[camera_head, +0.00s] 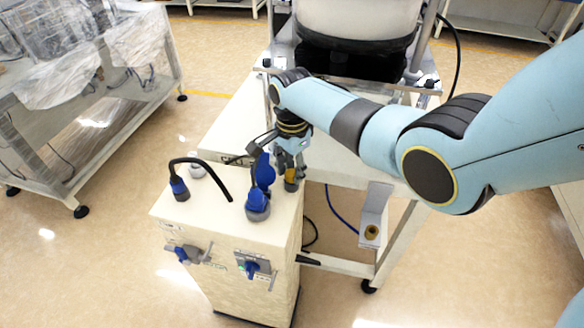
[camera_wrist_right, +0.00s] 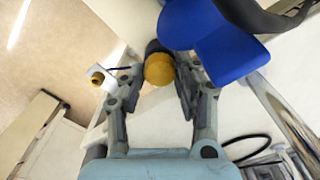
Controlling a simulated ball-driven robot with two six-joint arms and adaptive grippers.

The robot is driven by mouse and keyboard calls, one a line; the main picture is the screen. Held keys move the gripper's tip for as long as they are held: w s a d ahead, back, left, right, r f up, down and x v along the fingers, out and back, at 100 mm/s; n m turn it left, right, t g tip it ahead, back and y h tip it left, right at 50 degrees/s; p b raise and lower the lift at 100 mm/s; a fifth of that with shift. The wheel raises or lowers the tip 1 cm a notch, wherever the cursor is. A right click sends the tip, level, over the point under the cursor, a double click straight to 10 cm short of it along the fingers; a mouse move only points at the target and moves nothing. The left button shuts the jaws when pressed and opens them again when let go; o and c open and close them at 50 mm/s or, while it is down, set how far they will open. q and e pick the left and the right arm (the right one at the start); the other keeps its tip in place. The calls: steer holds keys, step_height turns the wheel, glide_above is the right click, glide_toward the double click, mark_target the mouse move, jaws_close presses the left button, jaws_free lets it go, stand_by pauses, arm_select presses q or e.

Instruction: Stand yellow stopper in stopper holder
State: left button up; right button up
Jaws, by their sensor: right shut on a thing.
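The yellow stopper (camera_head: 290,174) has a rounded yellow top and a dark lower part. It is between the fingers of my right gripper (camera_head: 289,160), at the right edge of the cream cabinet top. In the right wrist view the stopper (camera_wrist_right: 159,69) sits between the two fingertips, and the gripper is shut on it. I cannot tell whether its base touches the cabinet. A white bracket with a brass-yellow round part (camera_head: 371,232), possibly the stopper holder, hangs at the right on the table frame. It also shows in the right wrist view (camera_wrist_right: 97,78). My left gripper is not in view.
The cream cabinet (camera_head: 225,262) carries blue connectors (camera_head: 257,206) with black cables, close to the left of my right gripper. A feeder bowl (camera_head: 356,20) stands on the table behind. A plastic-wrapped bench (camera_head: 90,60) is at the left. Open floor lies between cabinet and bench.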

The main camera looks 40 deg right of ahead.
steer(key=o, duration=1.2)
step_height(320, 180, up, 7)
steer(key=p, duration=0.8)
steer(key=shift+r, duration=0.2)
steer(key=shift+f, duration=0.1)
